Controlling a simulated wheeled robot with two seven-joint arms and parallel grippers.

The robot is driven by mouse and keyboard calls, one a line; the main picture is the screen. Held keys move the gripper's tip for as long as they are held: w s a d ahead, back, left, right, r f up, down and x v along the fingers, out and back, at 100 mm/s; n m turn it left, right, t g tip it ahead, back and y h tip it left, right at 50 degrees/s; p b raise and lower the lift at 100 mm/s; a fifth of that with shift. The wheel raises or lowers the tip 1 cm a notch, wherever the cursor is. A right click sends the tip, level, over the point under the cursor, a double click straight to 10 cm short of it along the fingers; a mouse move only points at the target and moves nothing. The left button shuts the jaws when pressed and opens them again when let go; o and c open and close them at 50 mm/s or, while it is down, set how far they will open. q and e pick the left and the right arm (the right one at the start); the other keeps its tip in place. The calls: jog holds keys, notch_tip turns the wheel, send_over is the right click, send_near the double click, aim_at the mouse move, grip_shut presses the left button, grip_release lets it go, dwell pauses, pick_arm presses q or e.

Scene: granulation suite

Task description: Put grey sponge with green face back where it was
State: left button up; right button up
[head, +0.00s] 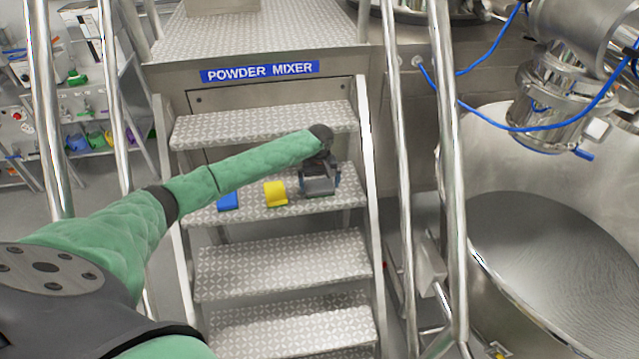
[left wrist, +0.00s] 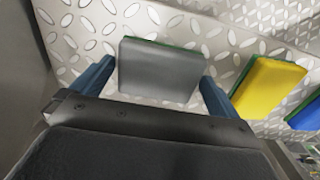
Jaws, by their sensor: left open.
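The grey sponge with green face (left wrist: 160,70) shows in the left wrist view on the patterned metal step (left wrist: 85,35), its green showing along the far edge. My left gripper (left wrist: 157,90) is open, with one blue finger on each side of the sponge and a visible gap on both sides. In the head view my left gripper (head: 320,184) is over the right part of the second step from the top, and I cannot tell the sponge apart from it there. My right gripper is out of view.
A yellow sponge (head: 275,193) and a blue one (head: 228,201) lie to the left on the same step; the yellow one (left wrist: 268,88) shows green edges. Steel handrails (head: 448,170) flank the stairs. A large steel vessel (head: 560,250) stands at the right.

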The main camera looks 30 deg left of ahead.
aim_at(320, 186)
pick_arm(q)
jog(key=shift+r, duration=0.2)
notch_tip(320, 186, up, 12)
jog(key=b, duration=0.3)
jog(key=shift+f+b, duration=0.15)
jog(key=shift+b, duration=0.15)
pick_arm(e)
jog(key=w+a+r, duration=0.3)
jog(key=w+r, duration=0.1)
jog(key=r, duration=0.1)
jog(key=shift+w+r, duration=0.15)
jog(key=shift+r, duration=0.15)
